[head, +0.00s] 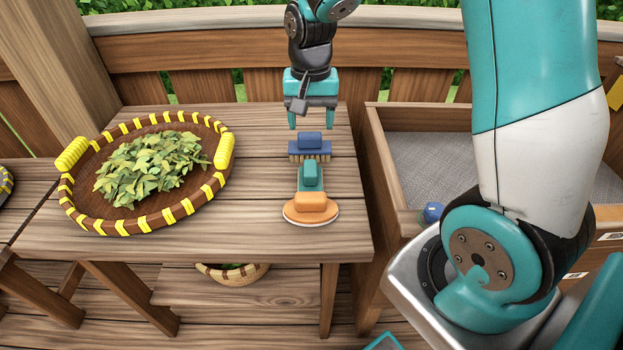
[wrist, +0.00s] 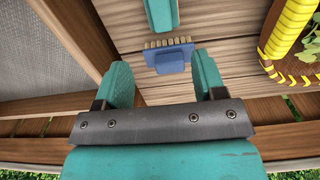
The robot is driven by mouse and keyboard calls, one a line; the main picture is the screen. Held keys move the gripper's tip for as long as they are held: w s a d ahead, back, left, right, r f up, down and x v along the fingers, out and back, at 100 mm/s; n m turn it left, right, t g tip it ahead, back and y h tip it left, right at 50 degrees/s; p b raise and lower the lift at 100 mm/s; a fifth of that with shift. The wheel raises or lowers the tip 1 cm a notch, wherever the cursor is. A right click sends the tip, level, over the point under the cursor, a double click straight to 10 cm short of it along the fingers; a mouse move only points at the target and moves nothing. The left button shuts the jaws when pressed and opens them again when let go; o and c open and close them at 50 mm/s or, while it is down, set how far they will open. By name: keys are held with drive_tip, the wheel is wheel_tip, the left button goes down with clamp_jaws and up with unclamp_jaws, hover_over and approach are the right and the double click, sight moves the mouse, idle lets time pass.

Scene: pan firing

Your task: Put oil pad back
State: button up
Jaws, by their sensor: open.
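My gripper (head: 311,122) is open and empty, fingers pointing down, just behind and above a blue brush (head: 310,143) with tan bristles on the wooden table (head: 250,225). In the wrist view the blue brush (wrist: 172,58) shows between and beyond the two open teal fingers (wrist: 163,80). Only the teal tool's end (wrist: 161,14) shows in the wrist view.
A round woven tray (head: 74,213) with yellow wrapping holds green leaves on the table's left. A wooden bin with a grey mesh bed (head: 430,160) stands to the right, with a small blue object (head: 432,211) at its front edge. A basket (head: 236,273) sits on the lower shelf.

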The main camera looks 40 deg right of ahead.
sight(311, 167)
wheel_tip(311, 167, down, 14)
drive_tip(key=shift+r, duration=0.1)
drive_tip(key=c, duration=1.1)
wheel_tip(311, 167, up, 20)
drive_tip(key=shift+p, duration=0.45)
